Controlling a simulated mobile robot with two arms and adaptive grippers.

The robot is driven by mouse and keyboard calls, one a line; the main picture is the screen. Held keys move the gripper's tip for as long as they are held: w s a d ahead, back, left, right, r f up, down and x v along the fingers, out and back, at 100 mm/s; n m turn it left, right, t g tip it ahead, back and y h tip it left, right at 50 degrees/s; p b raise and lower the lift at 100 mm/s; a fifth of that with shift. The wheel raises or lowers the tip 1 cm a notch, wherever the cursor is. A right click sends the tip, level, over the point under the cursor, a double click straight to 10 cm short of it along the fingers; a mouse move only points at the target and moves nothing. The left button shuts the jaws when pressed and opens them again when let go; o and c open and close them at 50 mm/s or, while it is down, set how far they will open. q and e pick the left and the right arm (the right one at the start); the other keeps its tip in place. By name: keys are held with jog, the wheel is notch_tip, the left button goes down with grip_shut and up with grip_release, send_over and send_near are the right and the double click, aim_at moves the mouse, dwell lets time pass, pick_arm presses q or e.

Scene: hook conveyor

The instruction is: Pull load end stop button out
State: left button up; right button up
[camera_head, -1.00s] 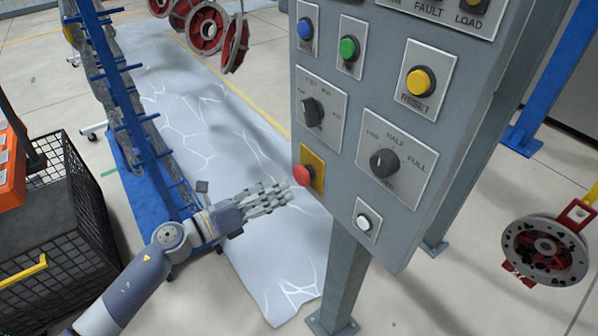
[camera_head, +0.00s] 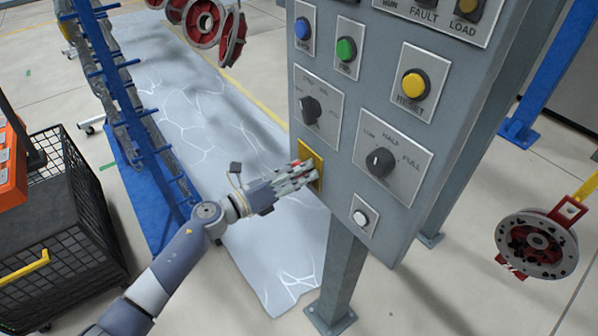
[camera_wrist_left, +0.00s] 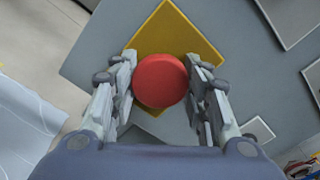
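The red round stop button (camera_wrist_left: 160,80) sits on a yellow square plate (camera_head: 314,161) at the lower left of the grey control panel (camera_head: 395,215). My left gripper (camera_head: 305,172) is at the button, its fingers pointing at the panel. In the left wrist view the two fingers (camera_wrist_left: 162,75) stand apart on either side of the button, close to its edges. I cannot tell whether they touch it. In the head view the fingers hide most of the button. My right gripper is not in view.
The panel also bears a blue button (camera_head: 303,28), a green button (camera_head: 346,49), a yellow reset button (camera_head: 414,86), a white button (camera_head: 360,217) and two black knobs. A blue rack (camera_head: 125,105) and a black wire crate (camera_head: 75,235) stand at the left. Red wheels hang at the top and right.

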pick_arm(q)
grip_shut()
jog(key=shift+s+a+f, duration=0.1)
jog(key=shift+s+a, duration=0.3)
jog(key=shift+a, duration=0.1)
jog(key=o, duration=0.6)
grip_release()
jog(key=o, duration=0.3)
jog(key=shift+o, duration=0.2)
jog(key=shift+a, duration=0.1)
jog(key=v, duration=1.2)
